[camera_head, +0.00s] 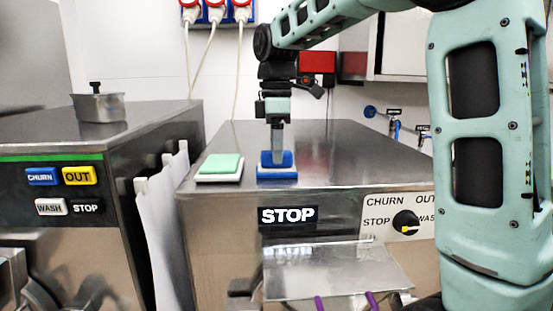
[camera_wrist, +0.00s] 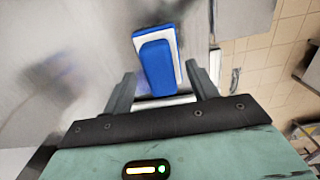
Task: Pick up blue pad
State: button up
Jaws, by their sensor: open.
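The blue pad (camera_head: 277,171), a blue block with a white layer, lies on the steel top of the right machine near its front edge. In the wrist view the blue pad (camera_wrist: 158,66) is just ahead of the fingertips, roughly between their lines. My gripper (camera_head: 277,152) points down right at the pad in the head view and hides part of it. In the wrist view my gripper (camera_wrist: 161,82) has its two fingers apart with nothing held between them. Whether the fingertips touch the pad cannot be told.
A green pad (camera_head: 219,166) lies just left of the blue one. The right machine's top (camera_head: 340,150) is otherwise clear. A knob (camera_head: 405,222) and a steel chute (camera_head: 335,270) are on its front. A lidded pot (camera_head: 98,106) stands on the left machine.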

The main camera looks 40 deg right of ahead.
jog(key=shift+f, duration=0.95)
jog(key=shift+c, duration=0.4)
jog(key=c, duration=1)
jog(key=shift+r, duration=0.1)
notch_tip(320, 180, up, 10)
jog(key=shift+f+b, duration=0.1)
jog(key=shift+b, duration=1)
jog(key=shift+o, duration=1)
jog(key=shift+c, duration=0.5)
